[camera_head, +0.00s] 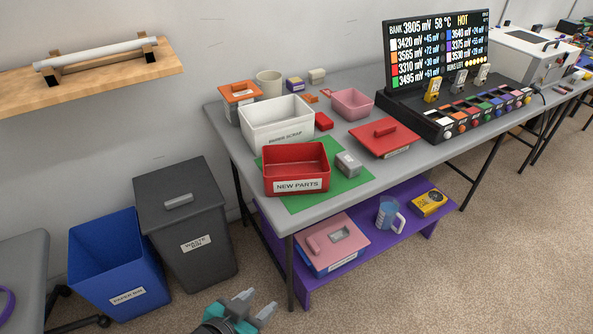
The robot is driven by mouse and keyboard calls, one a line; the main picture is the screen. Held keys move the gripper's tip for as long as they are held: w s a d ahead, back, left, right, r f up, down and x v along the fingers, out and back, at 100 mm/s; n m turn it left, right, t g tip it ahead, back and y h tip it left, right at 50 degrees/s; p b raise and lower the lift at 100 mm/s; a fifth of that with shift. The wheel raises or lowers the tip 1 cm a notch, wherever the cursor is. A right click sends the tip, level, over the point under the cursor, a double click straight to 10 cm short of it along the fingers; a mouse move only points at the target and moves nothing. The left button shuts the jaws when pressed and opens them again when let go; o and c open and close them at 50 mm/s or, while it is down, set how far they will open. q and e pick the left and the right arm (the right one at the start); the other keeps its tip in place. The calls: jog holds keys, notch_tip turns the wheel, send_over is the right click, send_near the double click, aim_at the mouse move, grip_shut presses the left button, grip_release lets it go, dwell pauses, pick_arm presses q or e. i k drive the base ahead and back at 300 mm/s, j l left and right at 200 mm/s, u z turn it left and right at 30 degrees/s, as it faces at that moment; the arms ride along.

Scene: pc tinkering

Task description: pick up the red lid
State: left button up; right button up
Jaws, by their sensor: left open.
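The red lid (383,139), a square panel with a raised handle, lies on the grey table right of the green mat. A small label shows under its front edge; I cannot tell whether a box is beneath it. An open red bin labelled NEW PARTS (296,167) stands on the mat to its left. My left gripper (256,304) is at the bottom of the view, over the floor in front of the table. It is open and empty, well apart from the lid. My right gripper is not in view.
On the table (390,176) are a white bin (277,122), a grey block (348,163), a pink pan (352,103) and a black rack with a display (440,45). A purple shelf (365,248) sits below. Blue (118,265) and dark bins (187,225) stand left.

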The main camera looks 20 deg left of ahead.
aim_at(383, 136)
jog(key=i+l+u, duration=0.15)
jog(key=l, duration=0.25)
jog(key=i+l+u, duration=0.1)
jog(key=i+l, duration=0.15)
jog(key=l, duration=0.15)
jog(key=i+l+u, duration=0.15)
jog(key=l, duration=0.3)
jog(key=i+l+u, duration=0.15)
jog(key=l, duration=0.3)
jog(key=i+l+u, duration=0.15)
jog(key=l, duration=0.35)
jog(key=i+l+u, duration=0.1)
jog(key=l, duration=0.35)
jog(key=i+l+u, duration=0.15)
jog(key=l, duration=0.35)
jog(key=i+l+u, duration=0.2)
jog(key=i+l, duration=0.3)
